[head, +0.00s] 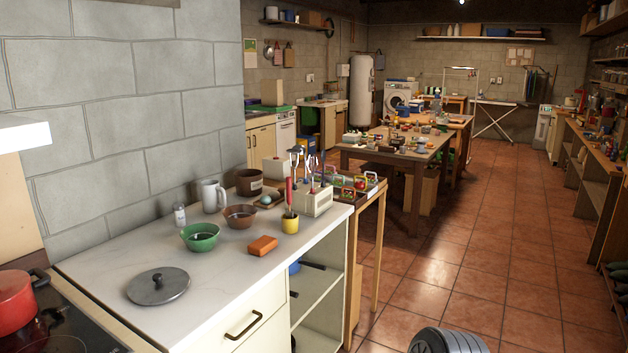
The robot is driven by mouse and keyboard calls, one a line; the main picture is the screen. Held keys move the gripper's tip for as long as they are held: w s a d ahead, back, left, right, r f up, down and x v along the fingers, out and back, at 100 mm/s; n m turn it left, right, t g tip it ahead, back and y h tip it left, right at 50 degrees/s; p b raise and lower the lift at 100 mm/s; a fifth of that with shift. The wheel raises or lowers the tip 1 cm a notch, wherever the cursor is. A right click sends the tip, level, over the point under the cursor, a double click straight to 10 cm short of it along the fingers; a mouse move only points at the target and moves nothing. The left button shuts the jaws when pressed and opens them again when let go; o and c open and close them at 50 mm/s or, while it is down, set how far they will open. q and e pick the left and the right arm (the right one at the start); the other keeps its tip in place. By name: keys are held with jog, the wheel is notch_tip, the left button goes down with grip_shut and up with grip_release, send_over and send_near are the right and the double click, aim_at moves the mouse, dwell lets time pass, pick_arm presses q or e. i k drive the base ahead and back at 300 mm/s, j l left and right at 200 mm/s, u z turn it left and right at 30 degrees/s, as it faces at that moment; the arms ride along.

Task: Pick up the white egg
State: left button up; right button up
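I cannot make out a clearly white egg. A small rounded pale, bluish object (266,200) sits on a brown board or tray (277,205) towards the back of the white counter; it is too small to tell whether it is an egg. It lies between a brown pot (249,182) and a white utensil holder (317,203). A green bowl (200,238) and a brown bowl (240,217) stand nearer on the counter. Neither of my grippers shows in the head view.
A red pot (14,302) is on the hob at left. The tiled floor (470,255) at right is open.

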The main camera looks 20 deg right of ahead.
aim_at(275, 195)
jog(key=i+l, duration=0.45)
jog(key=l, duration=0.15)
jog(key=i+l, duration=0.4)
jog(key=l, duration=0.25)
jog(key=z, duration=0.05)
